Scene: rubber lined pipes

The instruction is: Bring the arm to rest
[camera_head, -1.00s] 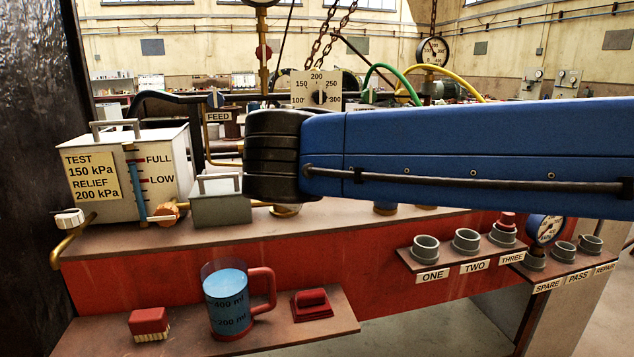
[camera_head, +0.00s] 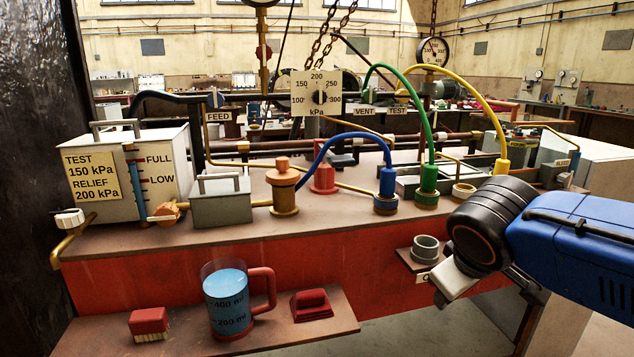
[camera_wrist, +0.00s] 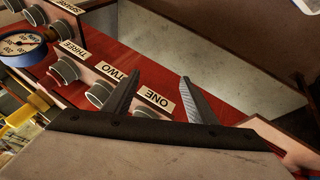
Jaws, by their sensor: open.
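My blue arm (camera_head: 580,240) reaches in from the right edge in the head view. Its dark wrist hangs in front of the right end of the red bench, and a grey part of the hand shows below it. In the wrist view my gripper (camera_wrist: 158,92) has its two dark fingers spread apart with nothing between them. Behind the fingers are the grey sockets labelled ONE (camera_wrist: 144,113), TWO (camera_wrist: 99,93) and THREE (camera_wrist: 65,70). In the head view the arm hides most of these sockets; one grey socket (camera_head: 426,248) shows left of the wrist.
A measuring jug (camera_head: 227,300) of blue liquid, a red brush (camera_head: 149,323) and a red block (camera_head: 312,304) stand on the low front shelf. Blue, green and yellow hoses (camera_head: 427,130) arch over the bench. A dial gauge (camera_wrist: 22,47) stands beside the sockets.

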